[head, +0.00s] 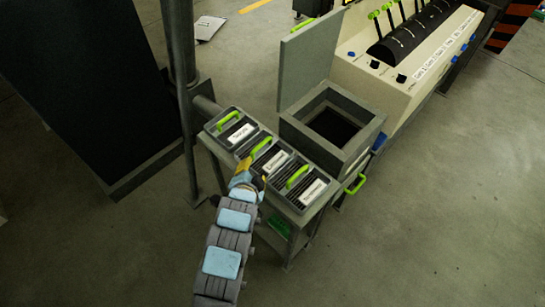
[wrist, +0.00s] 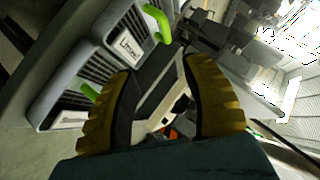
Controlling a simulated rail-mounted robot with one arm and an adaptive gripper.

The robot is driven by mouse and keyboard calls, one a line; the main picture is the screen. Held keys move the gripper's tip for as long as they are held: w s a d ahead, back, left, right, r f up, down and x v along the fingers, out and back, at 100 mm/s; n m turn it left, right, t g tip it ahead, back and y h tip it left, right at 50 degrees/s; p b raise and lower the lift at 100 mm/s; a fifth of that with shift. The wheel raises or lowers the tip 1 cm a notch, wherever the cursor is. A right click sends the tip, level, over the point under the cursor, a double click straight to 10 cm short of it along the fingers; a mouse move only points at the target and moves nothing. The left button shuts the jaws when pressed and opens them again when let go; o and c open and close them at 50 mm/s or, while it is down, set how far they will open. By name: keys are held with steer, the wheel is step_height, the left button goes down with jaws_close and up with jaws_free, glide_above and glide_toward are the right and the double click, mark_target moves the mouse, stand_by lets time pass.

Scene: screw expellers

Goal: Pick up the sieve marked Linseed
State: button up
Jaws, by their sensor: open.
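Three grey sieves with green handles and white labels sit in a row on a stand in the head view: the left one (head: 222,134), the middle one (head: 263,147) and the right one (head: 299,180). Their labels are too small there to read surely. In the wrist view, a sieve label (wrist: 130,44) appears to read Linseed, with a green handle (wrist: 157,22) beside it. A second sieve (wrist: 62,100) lies below it, partly behind a finger. My gripper (wrist: 160,98) is open and empty, its yellow fingers apart. In the head view my gripper (head: 246,178) is near the front edge of the middle sieve.
A square open box (head: 349,113) with a raised lid (head: 308,58) stands behind the sieves. A cream machine (head: 405,60) with green levers is at the upper right. A thin post (head: 183,90) and a dark panel (head: 75,80) stand at left. The front floor is clear.

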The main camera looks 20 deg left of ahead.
glide_toward(261, 146)
steer(key=shift+w+a+f+b, duration=0.1)
steer(key=shift+w+f+b, duration=0.3)
steer(key=shift+w+f, duration=0.7)
steer(key=shift+x, duration=1)
steer(key=shift+w, duration=0.15)
steer(key=shift+w+a+f+b, duration=0.1)
steer(key=shift+w+a+f, duration=0.1)
steer(key=shift+w, duration=0.4)
steer(key=shift+w+a+f+b, duration=0.1)
steer(key=shift+w+a+f, duration=0.1)
steer(key=shift+w, duration=0.4)
steer(key=shift+w+a+f+b, duration=0.1)
steer(key=shift+w+f, duration=0.1)
steer(key=shift+w, duration=0.4)
steer(key=shift+w+a+f, duration=0.1)
steer(key=shift+w+f, duration=0.3)
jaws_close()
